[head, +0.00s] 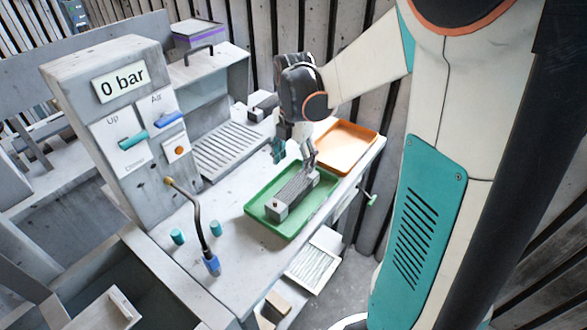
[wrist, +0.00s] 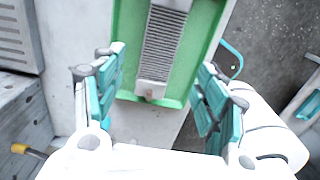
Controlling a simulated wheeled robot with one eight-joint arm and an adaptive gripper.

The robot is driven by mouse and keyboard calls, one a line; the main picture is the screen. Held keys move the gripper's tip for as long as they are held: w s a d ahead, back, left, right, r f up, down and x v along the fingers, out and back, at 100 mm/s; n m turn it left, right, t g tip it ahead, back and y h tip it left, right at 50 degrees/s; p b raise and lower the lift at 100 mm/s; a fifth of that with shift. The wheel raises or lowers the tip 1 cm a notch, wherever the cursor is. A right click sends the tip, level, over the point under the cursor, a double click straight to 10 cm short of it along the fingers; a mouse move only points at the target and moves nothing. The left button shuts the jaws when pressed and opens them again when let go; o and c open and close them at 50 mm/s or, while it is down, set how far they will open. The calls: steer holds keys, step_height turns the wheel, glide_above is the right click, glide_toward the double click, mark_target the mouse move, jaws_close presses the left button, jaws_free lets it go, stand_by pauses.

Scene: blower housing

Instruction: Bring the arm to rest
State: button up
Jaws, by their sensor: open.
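My gripper (head: 294,155) hangs at the end of my arm above the back part of the green tray on the bench. In the wrist view my gripper (wrist: 160,95) has its two teal-padded fingers spread wide with nothing between them. A grey ribbed block (head: 293,193) lies lengthwise in the green tray (head: 262,221). The block (wrist: 164,45) also shows in the wrist view, beyond the fingertips and apart from them. The gripper hides a little of the tray's far end in the head view.
An orange tray (head: 347,139) lies behind the green one. A grey machine housing (head: 105,100) reading "0 bar" stands at left, with a slotted grate (head: 228,150) beside it. A bent hose with a blue tip (head: 212,265) and two teal caps (head: 178,236) stand in front.

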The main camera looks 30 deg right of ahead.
steer(key=shift+r, duration=0.6)
steer(key=shift+a, duration=0.1)
